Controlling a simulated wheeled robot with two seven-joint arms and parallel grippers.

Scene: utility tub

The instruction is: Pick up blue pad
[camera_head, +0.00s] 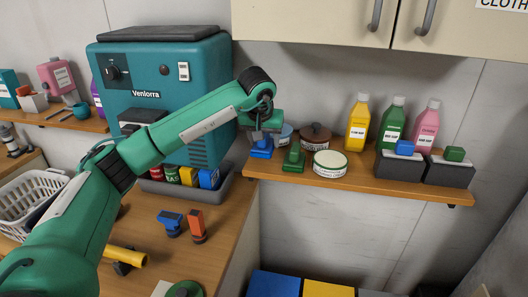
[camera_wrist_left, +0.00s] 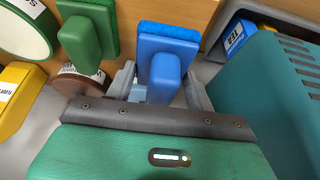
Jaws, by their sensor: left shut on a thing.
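The blue pad (camera_head: 261,152) is a small block with an upright grip, at the left end of the wall shelf (camera_head: 345,187). My left gripper (camera_head: 259,134) reaches down over it from the left and is shut on its grip. In the left wrist view the blue pad (camera_wrist_left: 168,42) sits between the two fingers of my left gripper (camera_wrist_left: 160,88). I cannot tell whether the pad touches the shelf. A green pad (camera_head: 293,158) of the same shape stands just right of it, also in the wrist view (camera_wrist_left: 90,32). My right gripper is not in view.
A round tin (camera_head: 330,164) and a brown-lidded jar (camera_head: 315,135) stand near the pads. Bottles (camera_head: 357,122) and dark holders (camera_head: 400,168) stand farther right. The teal machine (camera_head: 160,85) is close on the left, above a grey tray (camera_head: 190,192). Cupboards hang above.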

